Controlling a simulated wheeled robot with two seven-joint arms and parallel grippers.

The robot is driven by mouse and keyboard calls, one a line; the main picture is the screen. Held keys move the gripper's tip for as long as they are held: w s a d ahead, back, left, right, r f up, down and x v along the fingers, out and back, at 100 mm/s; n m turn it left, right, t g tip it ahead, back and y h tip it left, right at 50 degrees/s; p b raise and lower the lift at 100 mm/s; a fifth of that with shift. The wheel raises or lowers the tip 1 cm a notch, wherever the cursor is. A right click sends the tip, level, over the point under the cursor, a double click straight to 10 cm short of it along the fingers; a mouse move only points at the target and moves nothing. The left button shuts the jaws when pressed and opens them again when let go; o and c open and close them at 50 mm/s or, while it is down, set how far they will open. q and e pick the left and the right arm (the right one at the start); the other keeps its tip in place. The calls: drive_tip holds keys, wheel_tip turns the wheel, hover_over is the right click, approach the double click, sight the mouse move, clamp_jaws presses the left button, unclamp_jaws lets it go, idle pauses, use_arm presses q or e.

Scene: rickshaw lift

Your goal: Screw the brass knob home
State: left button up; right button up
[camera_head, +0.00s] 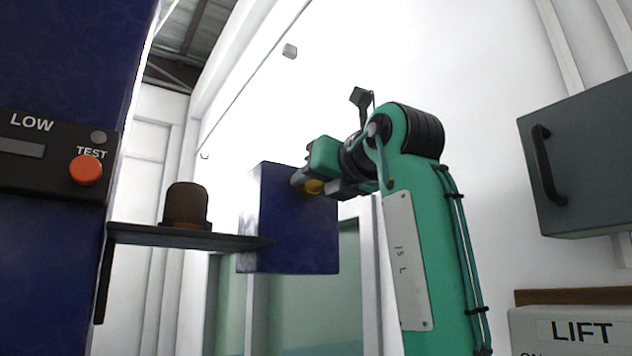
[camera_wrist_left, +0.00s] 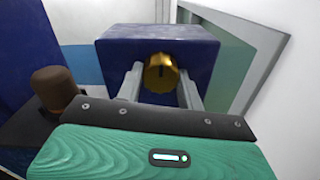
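In the head view the knob (camera_head: 313,187) is a small yellow patch on the blue box (camera_head: 290,235). My left gripper (camera_head: 316,186) reaches the box from the right. In the left wrist view its two grey fingers (camera_wrist_left: 161,78) stand on either side of the knob, with no clear gap between them and it. How far the knob is screwed in cannot be told. My right gripper is not in view.
A dark shelf (camera_head: 150,235) juts out left of the box, carrying a brown capped cylinder (camera_head: 187,204). A blue column with an orange TEST button (camera_head: 86,170) stands at the left. A grey cabinet (camera_head: 585,160) and a LIFT panel (camera_head: 570,331) are at the right.

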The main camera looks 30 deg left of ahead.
use_arm(q)
drive_tip(key=c, duration=0.3)
drive_tip(key=shift+m, duration=0.3)
